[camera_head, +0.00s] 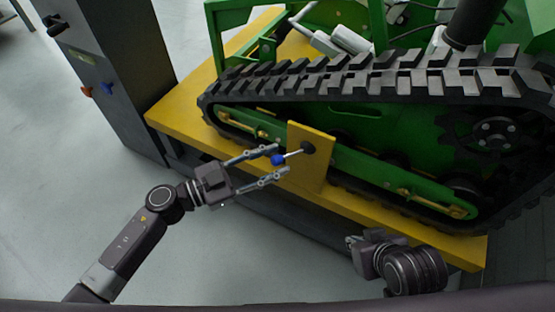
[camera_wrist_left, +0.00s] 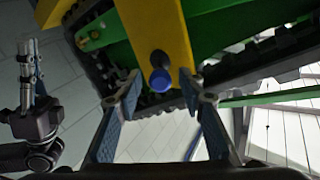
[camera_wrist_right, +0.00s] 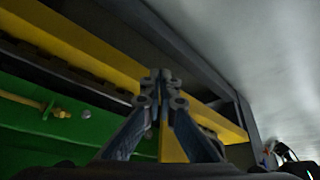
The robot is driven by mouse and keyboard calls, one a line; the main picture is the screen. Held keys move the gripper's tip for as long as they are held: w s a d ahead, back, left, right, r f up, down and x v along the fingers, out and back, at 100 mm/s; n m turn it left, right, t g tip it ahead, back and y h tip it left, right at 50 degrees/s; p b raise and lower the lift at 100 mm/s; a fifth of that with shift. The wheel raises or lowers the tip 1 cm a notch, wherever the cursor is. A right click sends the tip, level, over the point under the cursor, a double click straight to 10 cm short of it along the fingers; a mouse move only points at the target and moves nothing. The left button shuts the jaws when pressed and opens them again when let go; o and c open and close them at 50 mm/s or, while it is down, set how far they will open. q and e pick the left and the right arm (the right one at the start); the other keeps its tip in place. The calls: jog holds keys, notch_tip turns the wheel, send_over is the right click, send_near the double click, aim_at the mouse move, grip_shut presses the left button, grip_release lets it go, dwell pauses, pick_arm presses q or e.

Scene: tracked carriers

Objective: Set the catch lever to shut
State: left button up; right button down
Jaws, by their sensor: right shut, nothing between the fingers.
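The catch lever is a thin metal rod (camera_head: 294,154) with a blue knob (camera_head: 278,160). It runs from a dark pivot on a yellow plate (camera_head: 308,175) down and left in the head view. In the left wrist view, the blue knob (camera_wrist_left: 160,81) faces the camera and hides most of the rod. My left gripper (camera_head: 280,159) is open, with its fingertips on either side of the knob; I see gaps in the left wrist view, and no clear contact. My right gripper (camera_wrist_right: 160,85) is shut and empty; in the head view, it (camera_head: 353,241) is low, right of the plate.
The green tracked carrier's black track (camera_head: 400,82) rises behind the plate. A yellow deck (camera_head: 180,105) lies under it. A dark cabinet (camera_head: 105,60) with orange and blue knobs stands at the left. The grey floor in front is clear.

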pick_arm(q)
jog(key=shift+x, duration=0.75)
grip_shut()
